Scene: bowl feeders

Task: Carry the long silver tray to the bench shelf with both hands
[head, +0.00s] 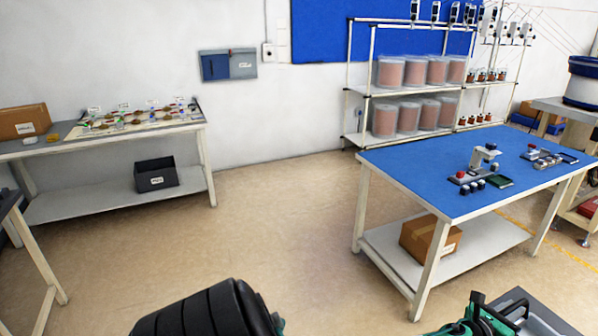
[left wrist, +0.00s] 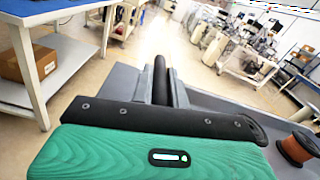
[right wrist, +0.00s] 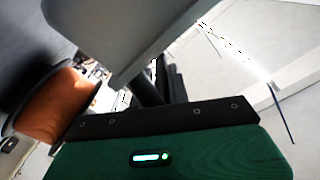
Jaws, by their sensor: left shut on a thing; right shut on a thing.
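The long silver tray shows as a grey corner at the bottom right of the head view (head: 540,322). It also crosses the left wrist view (left wrist: 225,105) and the right wrist view (right wrist: 130,35). My left gripper (head: 478,302) is shut on the tray's edge; its fingers show in the left wrist view (left wrist: 163,82). My right gripper (right wrist: 158,88) is shut on the tray in its wrist view and out of the head view. A blue-topped bench (head: 440,165) has a white lower shelf (head: 475,260). Most of the tray is hidden.
A cardboard box (head: 430,238) stands on that shelf, with bare shelf around it. A copper spool (left wrist: 297,147) sits at the tray; one shows near the right gripper (right wrist: 50,105). Another bench (head: 110,195) with a black bin (head: 156,174) stands left. Floor between benches is clear.

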